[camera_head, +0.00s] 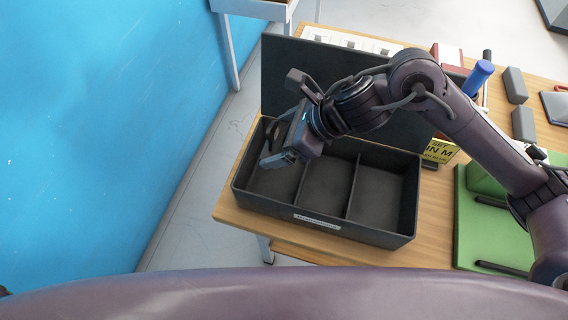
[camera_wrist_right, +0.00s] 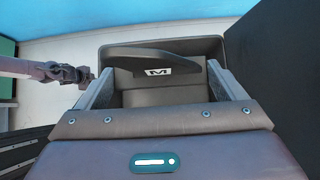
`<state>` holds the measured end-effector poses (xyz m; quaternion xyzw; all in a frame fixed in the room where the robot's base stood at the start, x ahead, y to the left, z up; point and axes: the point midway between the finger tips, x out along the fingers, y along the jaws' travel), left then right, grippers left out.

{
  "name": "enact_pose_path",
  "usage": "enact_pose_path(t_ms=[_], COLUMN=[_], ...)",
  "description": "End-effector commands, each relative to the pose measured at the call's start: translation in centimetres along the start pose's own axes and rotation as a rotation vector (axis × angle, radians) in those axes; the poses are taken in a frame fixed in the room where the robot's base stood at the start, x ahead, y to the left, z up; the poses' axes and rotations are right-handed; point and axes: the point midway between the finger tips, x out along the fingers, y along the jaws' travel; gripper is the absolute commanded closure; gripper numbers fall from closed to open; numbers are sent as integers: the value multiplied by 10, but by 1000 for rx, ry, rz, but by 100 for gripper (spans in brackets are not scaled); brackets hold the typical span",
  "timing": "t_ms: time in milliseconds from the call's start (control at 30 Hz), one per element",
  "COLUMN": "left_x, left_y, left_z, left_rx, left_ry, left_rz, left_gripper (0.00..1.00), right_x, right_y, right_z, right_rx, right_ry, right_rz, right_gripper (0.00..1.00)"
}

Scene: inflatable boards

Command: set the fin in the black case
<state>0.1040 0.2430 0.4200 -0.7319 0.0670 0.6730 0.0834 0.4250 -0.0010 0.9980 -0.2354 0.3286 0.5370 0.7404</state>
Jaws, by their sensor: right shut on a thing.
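The black case (camera_head: 408,205) is open on the wooden table, with three compartments in a row and its lid standing up behind. My right gripper (camera_head: 281,158) is over the left compartment and shut on the dark fin (camera_head: 272,134). Whether the fin touches the case is unclear. The middle and right compartments look empty. My left arm appears small at the left of that view, its gripper (camera_wrist_right: 85,76) too small to read.
A yellow sign (camera_head: 440,150) stands right of the case. A blue-handled tool (camera_head: 479,78) and grey blocks (camera_head: 515,85) are at the back right. A large blue board (camera_head: 100,120) stands on the left.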

Motion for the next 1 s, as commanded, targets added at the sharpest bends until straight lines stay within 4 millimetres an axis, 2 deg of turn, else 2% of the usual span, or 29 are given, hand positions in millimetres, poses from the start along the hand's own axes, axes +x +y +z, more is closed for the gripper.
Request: enact_pose_path(t_ms=[100, 233, 467, 633, 767, 1000], left_x=[-3, -5, -6, -9, -9, -9], left_y=[13, 22, 18, 13, 11, 11], left_z=[-3, -7, -8, -8, -8, -8], left_rx=[-1, 2, 4, 2, 0, 0], left_ry=[4, 10, 11, 11, 10, 10], left_rz=[16, 27, 22, 17, 14, 14], left_gripper=[100, 100, 100, 100, 100, 100], right_x=[24, 42, 58, 78, 85, 85], right_y=[1, 0, 0, 0, 0, 0], right_z=[-23, -39, -53, -70, -77, -78], right_rx=[7, 4, 0, 3, 0, -2], right_ry=[5, 2, 0, 1, 0, -1], right_rz=[4, 2, 2, 3, 1, 0], right_gripper=[32, 32, 32, 32, 32, 32])
